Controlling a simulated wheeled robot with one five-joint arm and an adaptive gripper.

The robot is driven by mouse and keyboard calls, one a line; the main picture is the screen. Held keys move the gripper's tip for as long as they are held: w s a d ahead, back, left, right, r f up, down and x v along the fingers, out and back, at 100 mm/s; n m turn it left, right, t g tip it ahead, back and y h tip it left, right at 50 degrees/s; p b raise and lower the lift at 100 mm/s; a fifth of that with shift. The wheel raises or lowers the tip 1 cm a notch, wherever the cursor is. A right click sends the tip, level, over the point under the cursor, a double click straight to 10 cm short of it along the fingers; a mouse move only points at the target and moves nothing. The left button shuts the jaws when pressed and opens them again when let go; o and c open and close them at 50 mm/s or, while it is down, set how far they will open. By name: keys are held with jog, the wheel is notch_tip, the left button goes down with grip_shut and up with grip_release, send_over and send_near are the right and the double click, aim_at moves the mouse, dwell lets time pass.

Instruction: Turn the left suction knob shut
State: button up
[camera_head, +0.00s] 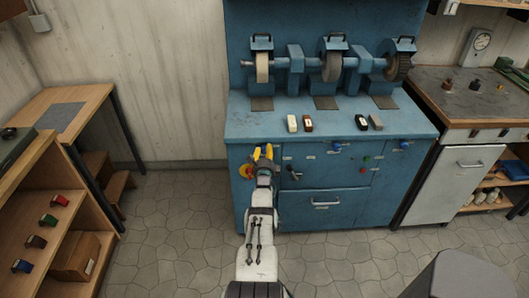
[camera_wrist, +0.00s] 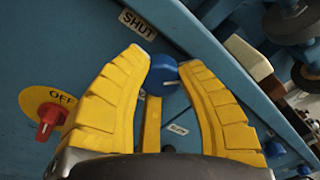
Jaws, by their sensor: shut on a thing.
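The left suction knob, a blue knob (camera_wrist: 162,72), sits between the yellow fingertips of my gripper (camera_wrist: 163,60) in the wrist view. The fingers are closed on it, one on each side. A white label reading SHUT (camera_wrist: 138,24) is on the panel near it, and another small label (camera_wrist: 178,129) is partly readable. In the head view my gripper (camera_head: 263,153) is at the upper left of the blue cabinet front (camera_head: 262,210) and hides the knob there. How far the knob is turned is hard to tell.
A red switch (camera_wrist: 48,115) on a yellow OFF disc is beside my gripper. Other blue knobs (camera_head: 337,147) (camera_head: 404,144) and a black handle (camera_head: 294,173) are to the right. Grinding wheels (camera_head: 332,66) and several blocks (camera_head: 308,123) are above. The stone floor (camera_head: 180,215) is clear.

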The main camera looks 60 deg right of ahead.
jog(key=shift+s+d+n, duration=0.1)
jog(key=shift+n, duration=0.3)
jog(key=shift+f+n+b, duration=0.1)
jog(key=shift+n+b, duration=0.45)
jog(key=shift+n, duration=0.15)
jog(key=shift+f+n+b, duration=0.15)
jog(key=shift+n+b, duration=0.45)
jog(key=shift+b, duration=0.6)
jog(key=n+b, duration=0.1)
jog(key=b, duration=0.2)
jog(key=shift+b, duration=0.75)
jog(key=shift+n+b, duration=0.6)
jog(key=shift+b, duration=0.55)
jog(key=shift+r+b, duration=0.35)
jog(key=shift+b, duration=0.1)
